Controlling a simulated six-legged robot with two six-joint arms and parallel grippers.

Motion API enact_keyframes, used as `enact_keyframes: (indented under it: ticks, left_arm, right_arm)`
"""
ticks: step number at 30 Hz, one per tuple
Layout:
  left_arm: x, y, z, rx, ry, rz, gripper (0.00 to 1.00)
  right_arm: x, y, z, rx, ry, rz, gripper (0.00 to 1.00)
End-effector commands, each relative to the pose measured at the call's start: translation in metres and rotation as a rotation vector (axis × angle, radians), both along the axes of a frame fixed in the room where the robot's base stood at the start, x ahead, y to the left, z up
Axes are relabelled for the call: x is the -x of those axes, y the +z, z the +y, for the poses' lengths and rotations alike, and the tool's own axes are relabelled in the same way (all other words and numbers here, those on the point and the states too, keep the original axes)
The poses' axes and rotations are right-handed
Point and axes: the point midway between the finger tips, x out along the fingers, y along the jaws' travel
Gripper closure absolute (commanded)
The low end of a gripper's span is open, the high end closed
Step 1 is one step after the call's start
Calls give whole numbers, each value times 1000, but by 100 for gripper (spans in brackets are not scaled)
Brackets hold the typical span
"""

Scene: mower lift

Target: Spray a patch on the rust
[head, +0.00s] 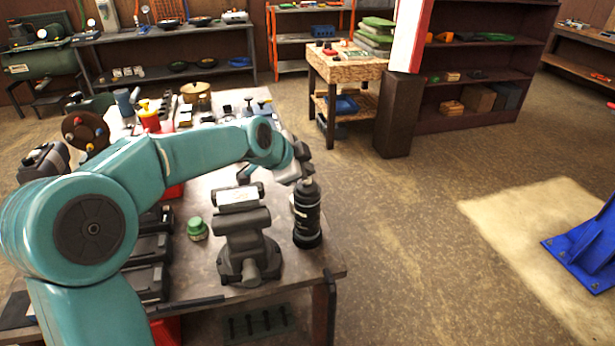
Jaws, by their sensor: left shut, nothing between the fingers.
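My left gripper (303,172) is at the top of a black spray can (307,215). Its fingers are small in the picture and look shut and empty. The can stands upright near the right edge of the workbench (310,262). I cannot tell whether the gripper touches the can's top. A dark grey vise (248,245) stands just left of the can, with a pale piece (238,196) at its top. I cannot make out a rust patch. My right gripper is not in view.
A small green jar (197,228) stands left of the vise. Black trays (150,248) line the bench's left side, and tools and containers crowd its far end. Open floor lies to the right, with a blue metal base (585,245) on a pale slab (530,235).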

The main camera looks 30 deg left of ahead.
Motion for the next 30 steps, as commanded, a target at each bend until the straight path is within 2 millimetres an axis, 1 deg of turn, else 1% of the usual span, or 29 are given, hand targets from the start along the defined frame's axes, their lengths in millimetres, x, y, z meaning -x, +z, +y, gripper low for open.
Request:
enact_keyframes:
  ticks: [1,6,16,22,30]
  left_arm:
    - [0,-5,0,0,-1,1,100]
    - [0,-9,0,0,-1,2,100]
    - [1,-9,-1,1,-2,6,100]
    - [0,-3,-1,2,-1,7,100]
    - [0,0,-1,1,-1,4,100]
  right_arm:
    - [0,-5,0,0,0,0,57]
    - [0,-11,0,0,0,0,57]
    - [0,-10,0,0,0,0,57]
    - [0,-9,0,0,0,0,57]
    - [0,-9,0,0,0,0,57]
